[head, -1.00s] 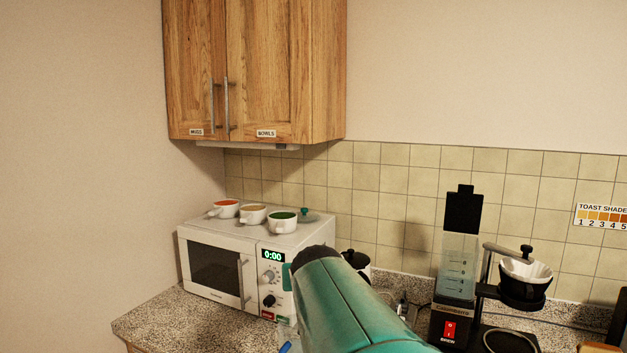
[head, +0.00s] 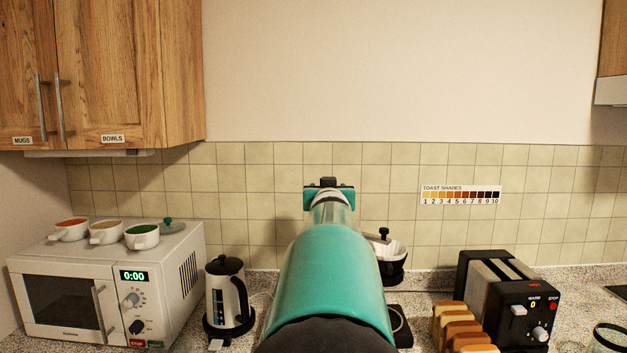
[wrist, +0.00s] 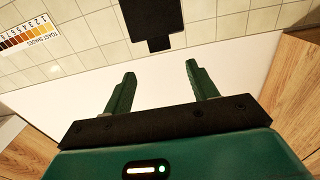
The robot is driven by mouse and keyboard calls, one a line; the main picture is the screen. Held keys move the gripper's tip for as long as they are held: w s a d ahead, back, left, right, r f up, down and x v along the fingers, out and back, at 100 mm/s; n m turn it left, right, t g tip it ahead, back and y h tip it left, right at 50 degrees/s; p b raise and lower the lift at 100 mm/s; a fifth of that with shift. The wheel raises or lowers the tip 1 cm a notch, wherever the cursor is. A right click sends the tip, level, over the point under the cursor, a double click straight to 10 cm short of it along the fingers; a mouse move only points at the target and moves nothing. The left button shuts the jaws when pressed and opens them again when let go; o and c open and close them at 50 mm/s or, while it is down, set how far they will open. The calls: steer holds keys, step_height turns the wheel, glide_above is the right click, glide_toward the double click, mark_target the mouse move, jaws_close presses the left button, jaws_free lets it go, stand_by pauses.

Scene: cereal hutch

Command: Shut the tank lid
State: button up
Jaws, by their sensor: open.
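The tank lid (wrist: 152,18) is a black panel with a narrower tab at its end, seen at the top of the wrist view. It stood upright above the coffee maker's clear tank in the earlier head view. In the head view now, my arm hides the tank and most of the lid; a small black piece, probably the lid's tip, shows just above my gripper (head: 329,192). In the wrist view, my gripper (wrist: 163,82) has its two green fingers spread with nothing between them. The lid lies beyond the fingertips, apart from them in the picture.
The filter cone (head: 391,250) of the coffee maker shows right of my arm. A kettle (head: 228,292) and a microwave (head: 105,285) with cups on top stand left. A toaster (head: 508,295) and bread slices (head: 462,325) are right. Wall cabinets (head: 130,75) hang upper left.

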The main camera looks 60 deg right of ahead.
steer(key=x, duration=1.3)
steer(key=shift+a, duration=0.1)
jaws_close()
steer(key=shift+s, duration=0.1)
